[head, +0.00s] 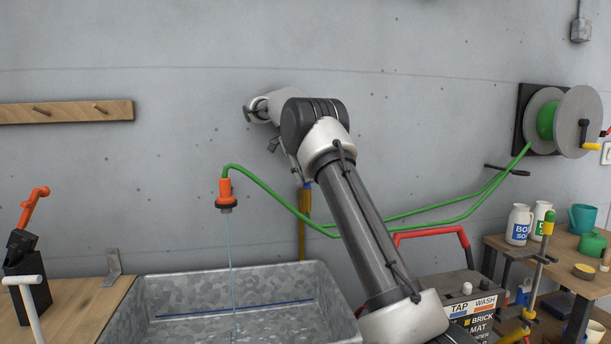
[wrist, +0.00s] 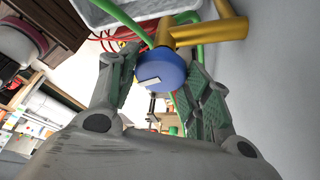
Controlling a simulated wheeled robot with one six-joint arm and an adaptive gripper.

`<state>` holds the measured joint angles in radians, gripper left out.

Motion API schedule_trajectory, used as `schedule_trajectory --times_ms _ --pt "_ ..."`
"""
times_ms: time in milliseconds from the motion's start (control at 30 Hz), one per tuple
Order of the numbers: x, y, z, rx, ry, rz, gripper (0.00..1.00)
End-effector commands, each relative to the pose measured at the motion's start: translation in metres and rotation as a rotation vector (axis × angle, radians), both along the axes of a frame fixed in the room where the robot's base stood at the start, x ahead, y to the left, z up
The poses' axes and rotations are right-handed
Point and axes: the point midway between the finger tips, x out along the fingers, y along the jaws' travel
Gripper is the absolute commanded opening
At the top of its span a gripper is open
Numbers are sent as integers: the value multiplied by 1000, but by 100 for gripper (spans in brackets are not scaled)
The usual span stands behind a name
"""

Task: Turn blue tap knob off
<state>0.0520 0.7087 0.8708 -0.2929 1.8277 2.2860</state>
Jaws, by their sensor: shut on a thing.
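The blue tap knob (wrist: 167,70) is round, with a white bar mark on its face, and joins a yellow-brass pipe (wrist: 210,32) in the wrist view. My gripper (wrist: 158,66) is shut on the knob, with one finger on each side. In the head view a small bit of the blue knob (head: 308,185) shows at the top of the brass pipe (head: 304,222), mostly hidden by my arm. An orange nozzle (head: 225,193) on the green hose (head: 262,187) hangs over the metal trough, and a thin stream of water (head: 230,262) runs from it.
The metal trough (head: 160,282) stands below against the grey wall. A hose reel (head: 578,122) hangs at right, above a bench (head: 497,241) with bottles and a teal mug (head: 582,218). A toolbox (head: 476,303) sits beside the trough. A wooden bench (head: 90,315) is at left.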

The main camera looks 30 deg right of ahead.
Motion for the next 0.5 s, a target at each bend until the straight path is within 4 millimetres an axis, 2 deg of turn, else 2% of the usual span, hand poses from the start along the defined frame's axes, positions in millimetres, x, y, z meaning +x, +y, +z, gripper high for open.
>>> schedule_trajectory --times_ms 33,67,167,500 --pt "1 0 1 -1 -3 1 25" --pt "1 0 1 -1 -3 1 53" --pt "0 0 1 0 -3 2 70" --pt "0 0 0 0 -2 9 70"
